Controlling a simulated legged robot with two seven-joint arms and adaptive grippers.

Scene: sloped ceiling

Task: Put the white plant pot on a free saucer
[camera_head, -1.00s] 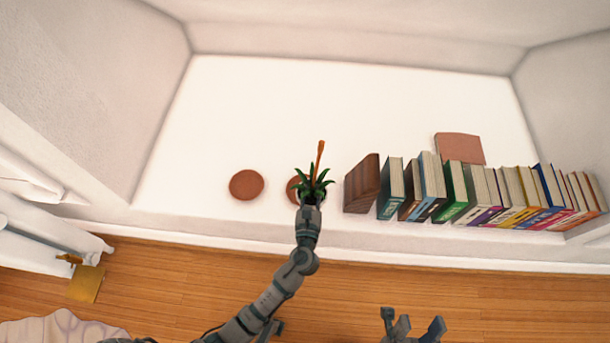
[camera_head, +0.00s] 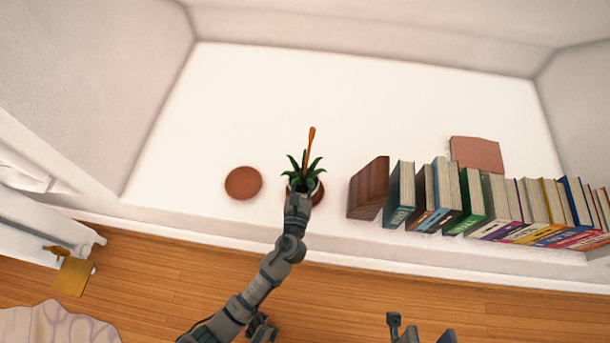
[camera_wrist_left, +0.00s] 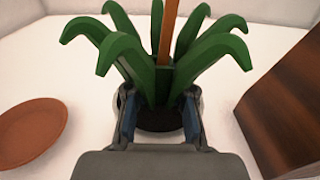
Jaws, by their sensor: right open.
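The white plant pot (camera_wrist_left: 201,104) holds a green spiky plant (camera_head: 303,170) and an orange stick (camera_head: 309,145). My left gripper (camera_wrist_left: 159,112) is shut on the pot, one finger at each side; most of the pot is hidden by leaves and fingers. In the head view, my left gripper (camera_head: 298,199) holds it over a terracotta saucer (camera_head: 319,193), whose right edge shows. I cannot tell whether they touch. Another terracotta saucer (camera_head: 243,182) lies empty to the left, also seen in the left wrist view (camera_wrist_left: 32,130). My right gripper (camera_head: 421,330) is open and empty at the bottom edge.
A brown wooden block (camera_head: 368,188) stands right of the pot, beside a row of books (camera_head: 440,200). A terracotta-coloured flat square (camera_head: 477,154) lies behind the books. The white ledge (camera_head: 330,85) is clear behind the saucers.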

